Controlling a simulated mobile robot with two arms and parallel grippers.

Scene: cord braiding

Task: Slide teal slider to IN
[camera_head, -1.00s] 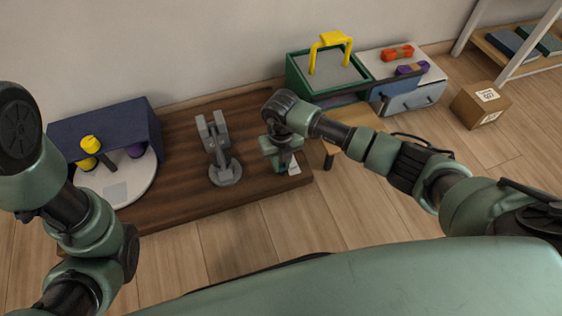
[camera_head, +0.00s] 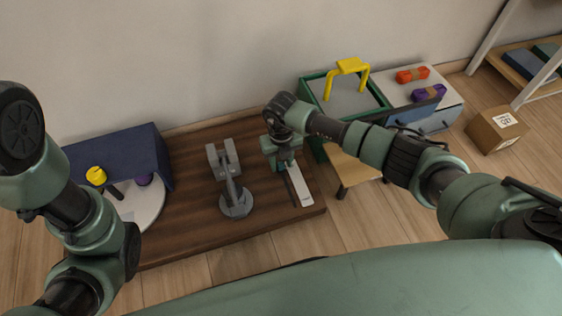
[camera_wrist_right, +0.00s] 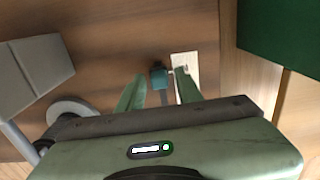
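The teal slider (camera_wrist_right: 158,77) is a small block on a dark slot. In the right wrist view it lies between the two fingers of my right gripper (camera_wrist_right: 160,80), with a small gap showing to each side. The fingers are apart. In the head view my right gripper (camera_head: 284,158) points down at the far end of a white strip (camera_head: 299,186) beside the dark slot; the gripper hides the slider there. A pale plate (camera_wrist_right: 186,68) lies right of the slider in the wrist view. Any IN marking is too small to read. My left gripper is out of view.
A grey stand (camera_head: 232,190) stands left of my right gripper on the brown wooden board (camera_head: 185,225). A green box (camera_head: 313,90) with a yellow handle (camera_head: 348,68) is at the right. A navy box (camera_head: 120,155) and white disc (camera_head: 148,205) are at the left.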

